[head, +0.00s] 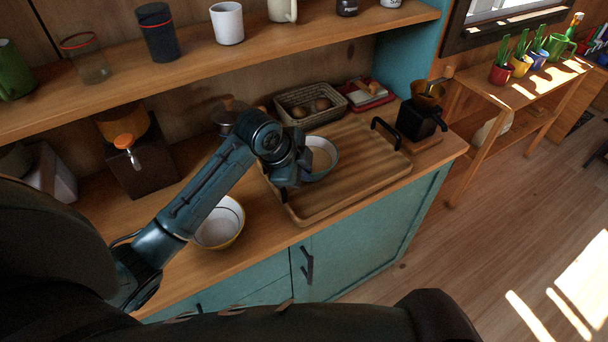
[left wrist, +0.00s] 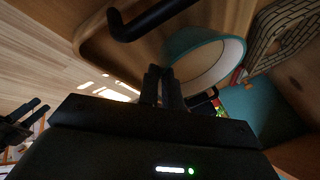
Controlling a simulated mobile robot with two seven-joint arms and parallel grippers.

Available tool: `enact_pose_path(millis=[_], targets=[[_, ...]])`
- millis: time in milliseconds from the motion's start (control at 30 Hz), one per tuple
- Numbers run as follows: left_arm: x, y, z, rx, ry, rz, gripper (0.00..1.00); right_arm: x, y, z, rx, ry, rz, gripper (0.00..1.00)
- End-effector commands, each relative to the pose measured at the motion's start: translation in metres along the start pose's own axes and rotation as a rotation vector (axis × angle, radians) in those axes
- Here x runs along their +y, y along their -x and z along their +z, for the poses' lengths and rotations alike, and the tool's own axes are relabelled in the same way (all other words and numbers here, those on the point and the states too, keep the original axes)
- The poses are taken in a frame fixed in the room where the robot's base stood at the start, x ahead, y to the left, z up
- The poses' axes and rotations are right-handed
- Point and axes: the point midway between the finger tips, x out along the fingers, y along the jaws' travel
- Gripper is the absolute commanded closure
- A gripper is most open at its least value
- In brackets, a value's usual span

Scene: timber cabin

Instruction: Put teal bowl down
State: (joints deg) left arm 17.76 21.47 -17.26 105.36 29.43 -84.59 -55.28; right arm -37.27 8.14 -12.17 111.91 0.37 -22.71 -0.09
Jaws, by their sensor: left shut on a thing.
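The teal bowl (head: 325,158), pale inside, is over the wooden tray (head: 360,165) on the counter. My left gripper (head: 303,170) is shut on its near left rim, and the hand hides part of the bowl. In the left wrist view the bowl (left wrist: 208,58) is tilted in the picture, with the two closed fingers (left wrist: 163,85) at its edge. I cannot tell whether its base touches the tray. My right gripper is not clearly visible.
A yellow bowl (head: 220,222) stands left of the tray. A basket (head: 310,102) and a red dish (head: 367,96) are behind it, and a black grinder (head: 417,122) is to the right. The tray's right and front parts are clear. Its black handle (head: 386,133) stands up.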

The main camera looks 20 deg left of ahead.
Motion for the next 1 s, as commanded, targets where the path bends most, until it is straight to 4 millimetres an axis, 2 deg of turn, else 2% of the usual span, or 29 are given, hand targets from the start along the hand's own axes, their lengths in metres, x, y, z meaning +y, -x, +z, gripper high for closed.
enact_pose_path(millis=[167,533,567,800,1000], targets=[[0.007,-0.015,0.005,0.001,0.001,-0.001,1.0,0.0,0.001,0.001,-0.006,0.001,0.0,0.64],[0.008,-0.019,0.007,0.0,0.0,-0.002,1.0,0.0,0.001,0.001,-0.005,0.002,0.0,0.64],[0.009,-0.019,0.007,0.0,0.0,0.0,0.92,0.0,0.001,0.001,-0.005,0.002,0.0,0.64],[0.009,-0.019,0.007,0.0,0.001,0.001,0.72,0.0,0.001,0.0,-0.003,0.002,0.0,0.64],[0.009,-0.019,0.007,0.0,0.001,0.0,0.72,0.0,0.001,-0.001,-0.002,0.003,0.0,0.64]])
